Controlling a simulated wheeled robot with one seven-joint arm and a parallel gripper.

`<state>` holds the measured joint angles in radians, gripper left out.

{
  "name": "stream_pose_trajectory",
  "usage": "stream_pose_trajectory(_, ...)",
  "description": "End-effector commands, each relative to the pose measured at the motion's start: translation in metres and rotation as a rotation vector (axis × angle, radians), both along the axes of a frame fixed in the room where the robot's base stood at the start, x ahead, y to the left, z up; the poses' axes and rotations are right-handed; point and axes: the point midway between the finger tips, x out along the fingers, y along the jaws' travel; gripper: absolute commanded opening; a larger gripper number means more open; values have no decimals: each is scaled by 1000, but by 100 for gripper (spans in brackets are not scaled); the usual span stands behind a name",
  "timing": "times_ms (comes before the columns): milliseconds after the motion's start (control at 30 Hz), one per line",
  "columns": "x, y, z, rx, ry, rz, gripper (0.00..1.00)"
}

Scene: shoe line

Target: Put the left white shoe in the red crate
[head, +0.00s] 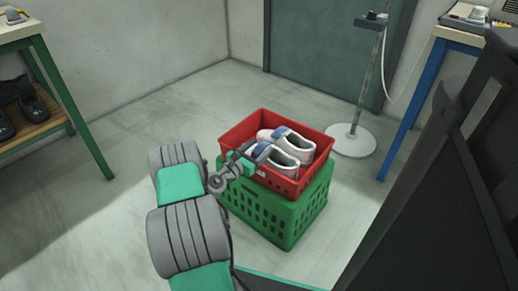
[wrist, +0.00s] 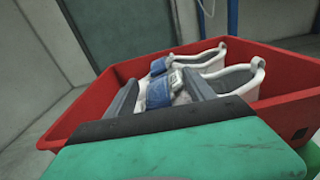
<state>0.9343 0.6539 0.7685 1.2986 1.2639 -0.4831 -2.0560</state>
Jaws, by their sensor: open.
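Two white shoes with blue straps lie side by side in the red crate (head: 240,133). In the head view, one shoe (head: 302,156) is nearer and the other (head: 270,135) is behind it. My gripper (head: 250,152) is open at the crate's left side, over the rim. In the wrist view, my gripper (wrist: 160,82) has its fingers apart, with a blue strap and white toe part showing between them. I cannot tell whether the fingers touch a shoe. The red crate's far wall (wrist: 135,68) shows behind the shoes, and the shoes' lower parts are partly hidden.
The red crate sits on a green crate (head: 275,218) on the floor. A stand with a round white base (head: 351,140) is close behind it. A table with a blue leg (head: 408,120) is at right, a green-legged bench (head: 75,110) at left. Floor at left is clear.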

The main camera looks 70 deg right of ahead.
Motion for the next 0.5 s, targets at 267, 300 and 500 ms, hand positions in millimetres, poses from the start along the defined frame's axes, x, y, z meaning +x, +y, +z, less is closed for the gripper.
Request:
stream_pose_trajectory(267,-9,7,-20,36,2,-11,80)
stream_pose_trajectory(300,-8,8,-20,37,2,-11,80)
stream_pose_trajectory(500,9,36,-10,30,5,1,80)
